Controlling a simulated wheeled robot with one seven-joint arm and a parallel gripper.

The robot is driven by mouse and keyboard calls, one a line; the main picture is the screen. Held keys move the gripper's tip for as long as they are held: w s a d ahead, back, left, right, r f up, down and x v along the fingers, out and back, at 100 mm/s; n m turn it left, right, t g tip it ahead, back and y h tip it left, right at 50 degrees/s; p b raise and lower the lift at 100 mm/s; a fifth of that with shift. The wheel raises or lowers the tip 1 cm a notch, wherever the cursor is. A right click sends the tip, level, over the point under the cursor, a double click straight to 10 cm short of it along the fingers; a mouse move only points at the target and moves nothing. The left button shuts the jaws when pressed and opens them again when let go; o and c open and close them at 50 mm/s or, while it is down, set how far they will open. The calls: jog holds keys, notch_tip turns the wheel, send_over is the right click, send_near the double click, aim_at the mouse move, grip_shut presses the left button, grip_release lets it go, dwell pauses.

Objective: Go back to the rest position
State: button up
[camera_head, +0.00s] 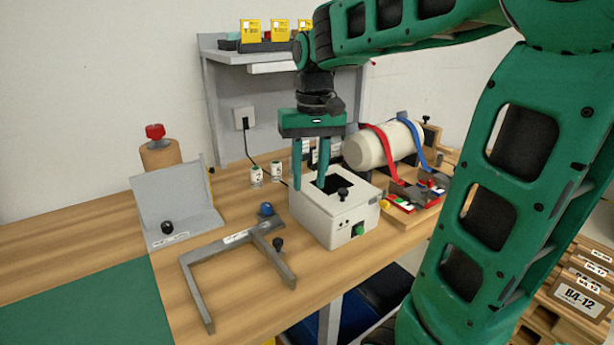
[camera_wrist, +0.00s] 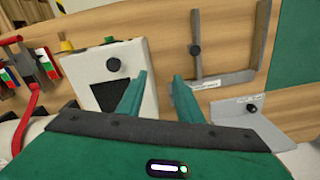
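My gripper (camera_head: 310,166) hangs pointing down over the workbench, close above and behind the left part of a white box (camera_head: 330,219). The box has a dark square opening, a black knob on top and a green knob on its front. In the wrist view my gripper (camera_wrist: 158,86) has its two fingers spread apart with nothing between them. The white box (camera_wrist: 139,68) lies to the left of the fingers there, and bare wood shows beyond the fingertips. Whether a finger touches the box cannot be told.
A grey metal frame (camera_head: 204,292) and a grey angled plate (camera_head: 172,195) lie left of the box. A grey shelf (camera_head: 222,56) with yellow boxes rises behind. The green mat (camera_head: 80,300) at left is clear.

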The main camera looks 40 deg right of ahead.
jog(key=shift+s+d, duration=0.1)
dwell(0.3)
jog(key=s+d+f+m, duration=0.1)
jog(key=s+d+f, duration=0.1)
jog(key=s+f, duration=0.3)
jog(key=s+d+f+m, duration=0.1)
jog(key=s+f, duration=0.4)
jog(key=s, duration=0.9)
jog(key=shift+s+d+f+m, duration=0.2)
jog(key=shift+d+m, duration=0.2)
jog(key=shift+d, duration=0.2)
